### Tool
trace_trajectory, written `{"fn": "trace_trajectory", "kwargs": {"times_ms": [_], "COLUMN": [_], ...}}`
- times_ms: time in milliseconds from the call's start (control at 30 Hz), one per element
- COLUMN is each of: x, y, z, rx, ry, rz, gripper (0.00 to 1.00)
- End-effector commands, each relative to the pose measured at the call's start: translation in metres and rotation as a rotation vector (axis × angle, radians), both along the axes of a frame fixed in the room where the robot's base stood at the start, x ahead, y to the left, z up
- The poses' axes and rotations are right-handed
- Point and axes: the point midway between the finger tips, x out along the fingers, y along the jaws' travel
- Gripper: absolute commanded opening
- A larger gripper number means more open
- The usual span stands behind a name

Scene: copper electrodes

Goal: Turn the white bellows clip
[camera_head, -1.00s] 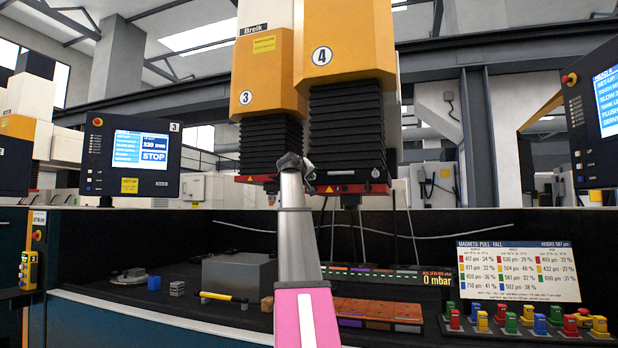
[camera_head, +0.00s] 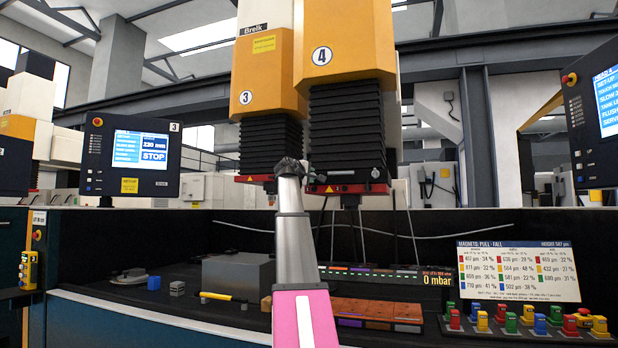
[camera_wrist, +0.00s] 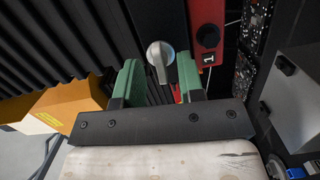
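The white bellows clip (camera_wrist: 160,54) shows in the wrist view as a pale round knob with a narrow grip. It sits against the black pleated bellows (camera_wrist: 88,38) beside a red bar. My gripper (camera_wrist: 160,74) is open, its green fingers on either side of the clip's grip in the picture, with small gaps showing. I cannot tell how deep the clip lies between them. In the head view my gripper (camera_head: 292,167) is up at the lower end of the bellows of heads 3 and 4; the clip is hidden there.
The red bar (camera_wrist: 208,22) with a black knob and a label "1" is close to the right finger. The bellows of head 4 (camera_head: 346,128) hang to the right of my arm. A bench with a grey block (camera_head: 238,270) and coloured magnets (camera_head: 540,324) lies below.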

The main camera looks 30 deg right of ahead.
Motion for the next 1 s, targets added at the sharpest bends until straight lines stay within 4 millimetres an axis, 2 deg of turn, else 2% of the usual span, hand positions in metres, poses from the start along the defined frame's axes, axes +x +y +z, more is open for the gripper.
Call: {"fn": "trace_trajectory", "kwargs": {"times_ms": [700,1000], "x": [-0.037,-0.038], "y": [0.044,0.045], "z": [0.000,0.000], "rx": [0.000,0.001], "ry": [-0.001,-0.001], "rz": [0.001,0.000], "gripper": [0.36,0.36]}}
